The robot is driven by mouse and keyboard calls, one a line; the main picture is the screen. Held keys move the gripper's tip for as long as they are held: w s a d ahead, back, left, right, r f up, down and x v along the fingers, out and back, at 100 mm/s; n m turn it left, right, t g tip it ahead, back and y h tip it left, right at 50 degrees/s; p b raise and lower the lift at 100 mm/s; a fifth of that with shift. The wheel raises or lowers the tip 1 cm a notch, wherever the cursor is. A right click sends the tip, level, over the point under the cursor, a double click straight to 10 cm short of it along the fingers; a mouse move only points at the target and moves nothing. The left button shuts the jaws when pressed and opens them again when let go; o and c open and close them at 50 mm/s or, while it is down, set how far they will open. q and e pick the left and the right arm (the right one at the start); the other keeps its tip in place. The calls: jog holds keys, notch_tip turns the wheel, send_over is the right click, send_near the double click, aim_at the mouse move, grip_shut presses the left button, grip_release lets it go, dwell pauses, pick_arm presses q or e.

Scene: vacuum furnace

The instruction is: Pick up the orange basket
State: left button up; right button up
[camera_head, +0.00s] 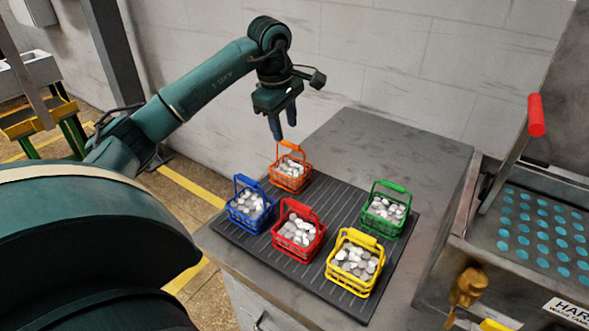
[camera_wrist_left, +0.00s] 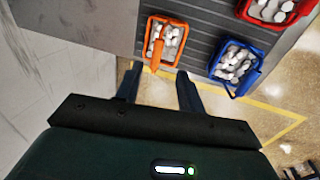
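The orange basket (camera_head: 291,172) stands upright at the back left corner of a dark ribbed mat (camera_head: 325,205), filled with pale grey pieces, its handle raised. In the left wrist view the orange basket (camera_wrist_left: 177,50) lies just beyond the fingertips, with its handle (camera_wrist_left: 156,53) in line with the gap between them. My left gripper (camera_head: 284,132) points down just above the orange handle. Its two fingers are apart, as the left wrist view (camera_wrist_left: 158,75) also shows, with nothing held. My right gripper is in neither view.
A blue basket (camera_head: 250,203), red basket (camera_head: 298,232), green basket (camera_head: 388,210) and yellow basket (camera_head: 355,262) with similar pieces share the mat. A metal machine with a red-handled lever (camera_head: 536,115) stands right. The grey bench top (camera_head: 395,140) behind the mat is clear; a wall stands behind.

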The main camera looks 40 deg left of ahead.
aim_at(289, 143)
pick_arm(q)
jog(key=f, duration=0.3)
jog(key=shift+w+f, duration=0.35)
jog(key=shift+w+a+f+p, duration=0.1)
jog(key=shift+w+f+p, duration=0.15)
jog(key=shift+f, duration=0.6)
jog(key=shift+w+a+f+p, duration=0.1)
jog(key=shift+w+f+p, duration=0.2)
jog(key=shift+f, duration=0.6)
jog(key=shift+w+a+f+p, duration=0.1)
jog(key=shift+w+f+p, duration=0.15)
jog(key=shift+f, duration=0.6)
grip_shut()
